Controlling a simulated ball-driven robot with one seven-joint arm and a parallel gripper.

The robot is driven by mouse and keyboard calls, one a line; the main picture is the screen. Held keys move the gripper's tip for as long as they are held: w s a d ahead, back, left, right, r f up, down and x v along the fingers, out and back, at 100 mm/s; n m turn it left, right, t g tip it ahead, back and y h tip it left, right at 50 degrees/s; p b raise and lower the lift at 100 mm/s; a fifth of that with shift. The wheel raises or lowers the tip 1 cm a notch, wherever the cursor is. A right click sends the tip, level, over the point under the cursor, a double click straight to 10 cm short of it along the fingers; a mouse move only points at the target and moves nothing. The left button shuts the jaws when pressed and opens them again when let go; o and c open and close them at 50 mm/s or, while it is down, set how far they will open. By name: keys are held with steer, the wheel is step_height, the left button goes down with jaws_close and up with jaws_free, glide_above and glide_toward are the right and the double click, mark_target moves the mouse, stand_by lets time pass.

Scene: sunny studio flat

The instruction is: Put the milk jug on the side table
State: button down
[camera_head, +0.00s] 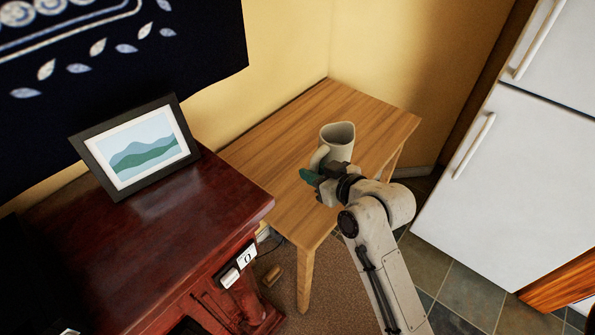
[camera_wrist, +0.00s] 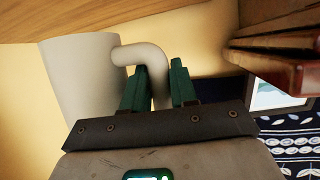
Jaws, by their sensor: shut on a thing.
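The white milk jug (camera_head: 338,141) is upright in my gripper, over the light wooden side table (camera_head: 280,150) in the corner. My gripper (camera_head: 314,176) is at the jug's near side, its green fingers shut on the handle. In the wrist view the jug (camera_wrist: 82,85) is at the left, and the gripper (camera_wrist: 160,85) has one finger on each side of the curved handle. The wooden tabletop (camera_wrist: 130,18) runs along the upper edge of that view. I cannot tell whether the jug's base touches the tabletop; my gripper hides part of it.
The side table holds nothing else. A dark red cabinet (camera_head: 150,235) with a framed picture (camera_head: 137,148) stands at the left, close to the table. A white fridge (camera_head: 510,180) stands at the right.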

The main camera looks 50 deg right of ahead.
steer(key=w+f, duration=0.2)
steer(key=w+d+f, duration=0.1)
steer(key=w+f, duration=0.3)
steer(key=w, duration=0.1)
steer(key=shift+d+f, duration=0.25)
steer(key=shift+f, duration=0.05)
steer(key=shift+w+f+p, duration=0.2)
steer(key=shift+f+p, duration=0.35)
steer(key=shift+f, duration=1.2)
steer(key=c, duration=0.9)
jaws_free()
steer(key=shift+s, duration=0.1)
